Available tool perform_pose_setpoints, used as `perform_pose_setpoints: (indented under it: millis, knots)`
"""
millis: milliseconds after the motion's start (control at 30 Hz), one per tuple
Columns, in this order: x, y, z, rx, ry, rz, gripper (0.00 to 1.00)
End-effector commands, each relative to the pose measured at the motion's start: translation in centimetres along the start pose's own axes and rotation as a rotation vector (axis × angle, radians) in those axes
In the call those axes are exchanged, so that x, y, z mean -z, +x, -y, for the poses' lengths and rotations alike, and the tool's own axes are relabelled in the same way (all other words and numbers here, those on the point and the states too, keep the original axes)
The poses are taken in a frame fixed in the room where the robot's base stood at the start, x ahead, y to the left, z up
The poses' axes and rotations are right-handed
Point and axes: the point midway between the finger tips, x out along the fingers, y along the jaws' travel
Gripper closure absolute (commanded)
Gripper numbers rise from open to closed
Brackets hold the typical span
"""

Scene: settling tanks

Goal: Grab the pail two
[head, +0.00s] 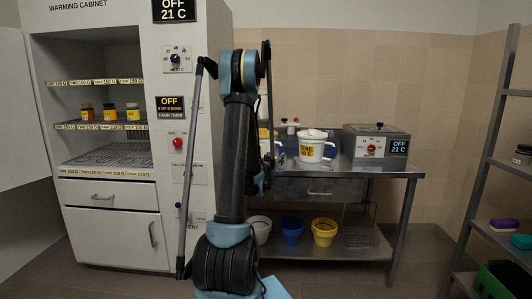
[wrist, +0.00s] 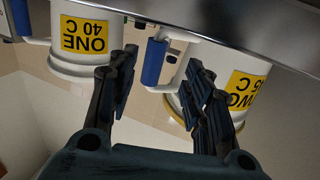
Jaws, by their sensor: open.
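Pail two (wrist: 208,75) is white with a yellow label, upside down in the wrist view, that reads TWO; its temperature is partly covered by my finger. Its blue handle (wrist: 153,62) appears between my fingers, with a gap to each; I cannot tell whether it is at fingertip depth. My gripper (wrist: 160,80) is open and empty. In the head view my arm hides most of pail two (head: 264,133); only part of its side and yellow label shows.
Pail one (wrist: 84,40), white and labelled ONE 40 C, stands close beside; it is also on the steel bench in the head view (head: 312,147). A grey heater box (head: 375,143) stands right of it. Blue (head: 292,231) and yellow buckets (head: 324,232) sit on the lower shelf.

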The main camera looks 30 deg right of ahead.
Motion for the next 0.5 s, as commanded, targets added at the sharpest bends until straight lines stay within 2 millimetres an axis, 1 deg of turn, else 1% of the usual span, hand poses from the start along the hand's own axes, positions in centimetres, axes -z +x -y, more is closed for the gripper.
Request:
perform_pose_setpoints:
  millis: [33,133,200,367,500]
  knots:
    - [0.0,0.8,-0.1,-0.001,0.0,0.0,0.54]
    - [0.0,1.9,-0.1,-0.001,0.0,0.0,0.54]
    - [0.0,2.4,-0.1,-0.001,0.0,0.0,0.54]
    - [0.0,3.0,-0.1,-0.001,0.0,0.0,0.54]
    - [-0.1,4.1,-0.4,-0.002,0.0,0.0,0.54]
